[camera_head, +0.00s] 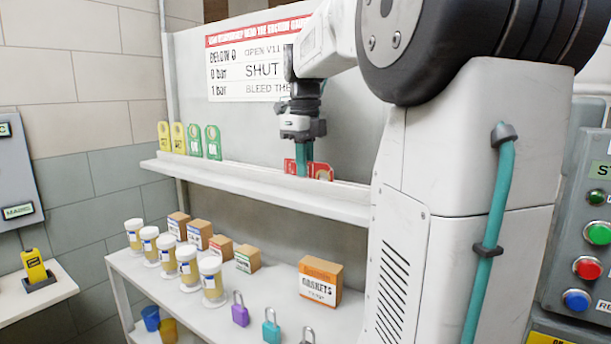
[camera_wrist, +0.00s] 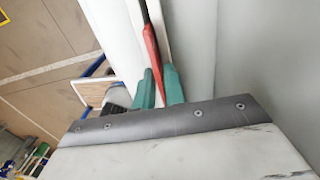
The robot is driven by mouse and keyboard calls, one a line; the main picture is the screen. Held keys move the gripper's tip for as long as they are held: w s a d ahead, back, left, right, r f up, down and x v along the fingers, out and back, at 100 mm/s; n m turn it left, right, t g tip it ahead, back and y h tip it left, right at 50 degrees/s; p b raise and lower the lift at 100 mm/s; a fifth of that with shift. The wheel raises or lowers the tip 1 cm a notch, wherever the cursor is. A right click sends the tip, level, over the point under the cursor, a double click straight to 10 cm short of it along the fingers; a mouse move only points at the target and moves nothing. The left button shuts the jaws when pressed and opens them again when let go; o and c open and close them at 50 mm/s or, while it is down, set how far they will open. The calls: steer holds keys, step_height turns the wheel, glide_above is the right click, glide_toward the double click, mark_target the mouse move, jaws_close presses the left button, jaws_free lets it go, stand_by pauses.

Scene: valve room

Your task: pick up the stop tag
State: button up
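Two red tags stand on the upper shelf (camera_head: 262,183) in the head view, one at the left (camera_head: 289,166) and one at the right (camera_head: 322,171). Their lettering is too small to read, so I cannot tell which says stop. My gripper (camera_head: 304,170) points down at the shelf, its teal fingers between the visible parts of the red tags. In the wrist view my gripper (camera_wrist: 160,84) has its fingers close together, with a thin red tag (camera_wrist: 151,48) edge-on between them. It looks shut on this tag, whose lower part is hidden by the fingers.
Yellow tags (camera_head: 171,137) and green tags (camera_head: 204,142) stand further left on the shelf. A sign (camera_head: 250,68) hangs behind. Jars (camera_head: 187,266), boxes (camera_head: 320,281) and padlocks (camera_head: 271,328) stand on the lower shelf. A control panel (camera_head: 590,220) is at the right.

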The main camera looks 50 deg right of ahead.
jaws_close()
steer(key=shift+r, duration=0.1)
step_height(320, 180, up, 10)
steer(key=shift+f, duration=0.1)
stand_by(0.4)
stand_by(1.0)
